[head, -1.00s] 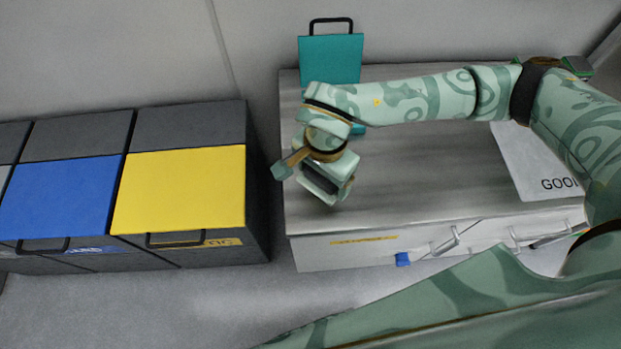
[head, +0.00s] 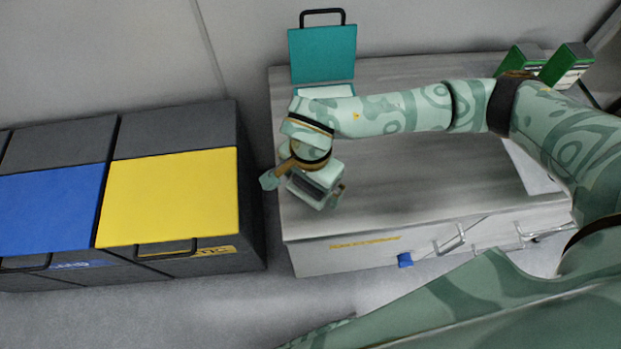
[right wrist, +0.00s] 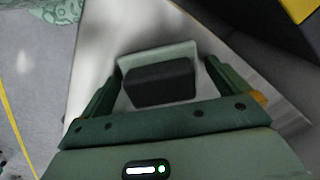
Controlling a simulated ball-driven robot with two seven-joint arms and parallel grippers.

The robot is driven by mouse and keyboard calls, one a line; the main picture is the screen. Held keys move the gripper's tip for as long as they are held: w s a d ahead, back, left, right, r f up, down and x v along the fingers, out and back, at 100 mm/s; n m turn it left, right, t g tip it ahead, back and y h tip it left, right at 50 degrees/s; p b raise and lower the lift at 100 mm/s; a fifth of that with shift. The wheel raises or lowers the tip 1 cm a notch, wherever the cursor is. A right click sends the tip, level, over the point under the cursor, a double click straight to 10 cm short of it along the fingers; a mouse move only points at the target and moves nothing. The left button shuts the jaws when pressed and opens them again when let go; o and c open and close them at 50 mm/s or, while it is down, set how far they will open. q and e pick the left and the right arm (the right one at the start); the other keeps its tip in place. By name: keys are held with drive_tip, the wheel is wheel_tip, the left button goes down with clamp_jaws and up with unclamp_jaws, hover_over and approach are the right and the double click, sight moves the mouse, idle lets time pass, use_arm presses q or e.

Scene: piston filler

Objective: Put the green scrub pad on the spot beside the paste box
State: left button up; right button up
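My right gripper (head: 316,188) is above the left part of the grey metal counter (head: 400,185). In the right wrist view its two dark green fingers (right wrist: 160,84) stand either side of a pale green pad (right wrist: 130,62) with a dark block on it. They appear shut on this, which I take to be the green scrub pad. The counter shows behind it. Two green and white cartons (head: 566,66) stand at the counter's back right, partly behind my arm. I cannot tell whether one is the paste box. No marked spot is clear. My left gripper is not in view.
A teal box with its lid (head: 322,55) raised stands at the counter's back left. A white sheet (head: 530,168) lies on the right, partly under my arm. Bins with yellow (head: 170,197) and blue (head: 50,210) lids stand left of the counter. The counter's middle is clear.

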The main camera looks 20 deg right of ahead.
wheel_tip(320, 180, up, 11)
drive_tip(key=p, duration=0.5)
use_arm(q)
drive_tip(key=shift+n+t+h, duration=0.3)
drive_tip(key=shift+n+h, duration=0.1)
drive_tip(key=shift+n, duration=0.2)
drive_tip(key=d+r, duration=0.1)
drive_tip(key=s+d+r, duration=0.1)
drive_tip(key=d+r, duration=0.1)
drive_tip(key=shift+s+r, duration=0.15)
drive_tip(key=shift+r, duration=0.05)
use_arm(e)
drive_tip(key=shift+r, duration=0.65)
